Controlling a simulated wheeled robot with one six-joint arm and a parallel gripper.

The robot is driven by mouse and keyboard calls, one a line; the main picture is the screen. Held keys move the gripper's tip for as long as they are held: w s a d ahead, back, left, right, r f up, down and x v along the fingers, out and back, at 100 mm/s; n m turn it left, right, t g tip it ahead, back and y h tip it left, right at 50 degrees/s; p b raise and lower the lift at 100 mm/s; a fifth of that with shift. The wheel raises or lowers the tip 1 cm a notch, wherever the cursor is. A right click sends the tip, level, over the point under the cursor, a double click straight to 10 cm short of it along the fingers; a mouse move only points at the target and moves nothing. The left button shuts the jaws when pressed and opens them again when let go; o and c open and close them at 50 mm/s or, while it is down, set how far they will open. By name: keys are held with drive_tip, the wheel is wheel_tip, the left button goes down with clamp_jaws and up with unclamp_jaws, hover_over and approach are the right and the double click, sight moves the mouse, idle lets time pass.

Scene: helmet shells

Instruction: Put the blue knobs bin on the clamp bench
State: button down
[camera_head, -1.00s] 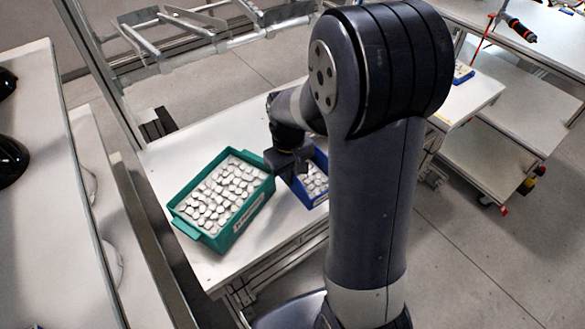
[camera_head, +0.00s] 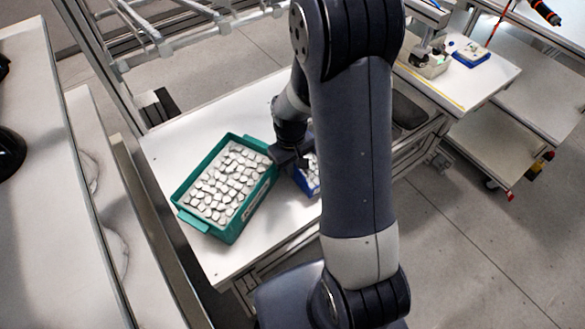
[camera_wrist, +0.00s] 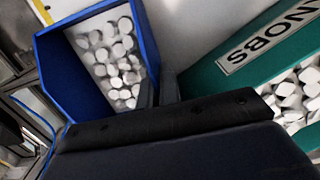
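The blue bin (camera_head: 311,188) of pale knobs sits on the white table, right of a green bin; my arm hides much of it in the head view. In the wrist view the blue bin (camera_wrist: 62,62) fills the upper left. My gripper (camera_head: 290,158) is at the bin's left side. In the wrist view its dark fingers (camera_wrist: 157,88) are close together at the bin wall nearest the green bin, seemingly on either side of it. Whether they grip it I cannot tell. A bench at the upper right (camera_head: 478,90) carries a clamp-like device (camera_head: 430,62).
The green bin (camera_head: 183,219), labelled with text ending "NOBS", stands close beside my gripper, full of pale knobs. A small blue tray (camera_head: 471,56) lies on the bench. A wheeled cart (camera_head: 500,150) is at right. Floor is open at the lower right.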

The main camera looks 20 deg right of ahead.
drive_tip(key=shift+f, duration=0.8)
drive_tip(key=shift+f, duration=0.15)
drive_tip(key=c, duration=1.9)
unclamp_jaws()
drive_tip(key=r, duration=1.2)
drive_tip(key=shift+w+a+r+b, duration=0.1)
drive_tip(key=shift+w+r+b, duration=0.05)
drive_tip(key=shift+w+b, duration=0.15)
